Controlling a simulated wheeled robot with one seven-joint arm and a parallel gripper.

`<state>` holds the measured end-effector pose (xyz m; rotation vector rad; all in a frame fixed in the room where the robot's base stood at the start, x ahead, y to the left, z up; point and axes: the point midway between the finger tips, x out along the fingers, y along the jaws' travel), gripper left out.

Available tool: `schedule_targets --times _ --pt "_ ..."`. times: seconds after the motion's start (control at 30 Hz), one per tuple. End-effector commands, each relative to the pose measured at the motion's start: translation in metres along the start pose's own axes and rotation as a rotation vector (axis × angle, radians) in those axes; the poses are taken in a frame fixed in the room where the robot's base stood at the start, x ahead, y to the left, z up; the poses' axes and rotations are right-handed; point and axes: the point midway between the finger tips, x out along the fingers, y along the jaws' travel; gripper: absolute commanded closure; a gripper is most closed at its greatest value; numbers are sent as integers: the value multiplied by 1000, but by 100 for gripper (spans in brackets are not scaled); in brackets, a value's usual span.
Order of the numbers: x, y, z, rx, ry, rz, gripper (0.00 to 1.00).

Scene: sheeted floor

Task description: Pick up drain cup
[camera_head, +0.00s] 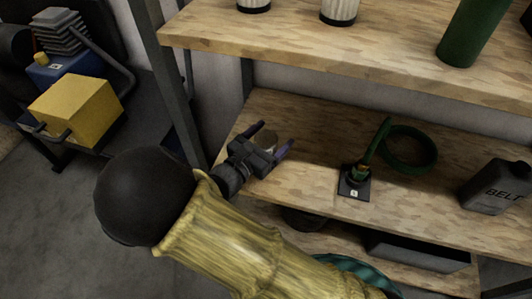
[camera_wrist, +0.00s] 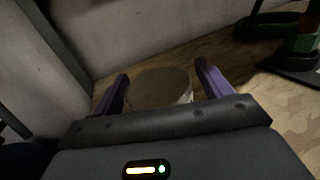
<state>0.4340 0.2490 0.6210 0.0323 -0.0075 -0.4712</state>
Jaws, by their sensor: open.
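A small round cup with a brownish top, which I take for the drain cup (camera_head: 267,139), stands on the middle wooden shelf near its left end. In the wrist view the cup (camera_wrist: 160,88) sits between the two purple-tipped fingers, its lower part hidden behind my gripper's body. My gripper (camera_head: 276,139) is open, with one finger on each side of the cup.
The upper shelf (camera_head: 300,45) overhangs behind. A dark upright post (camera_head: 170,85) stands close left of my gripper. A yellow box (camera_head: 75,108) is far left.

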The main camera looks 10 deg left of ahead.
Motion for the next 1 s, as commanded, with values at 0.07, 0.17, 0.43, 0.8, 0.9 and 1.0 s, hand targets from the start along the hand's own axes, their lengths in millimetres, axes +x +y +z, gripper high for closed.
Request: schedule_targets --times 0.07,0.17,0.43,0.8,0.9,1.0 --pt "1 0 1 0 0 0 23" --pt "0 0 1 0 0 0 23" --pt "0 0 1 0 0 0 23" --pt "0 0 1 0 0 0 71" --pt "0 0 1 0 0 0 71" --pt "0 0 2 0 0 0 71"
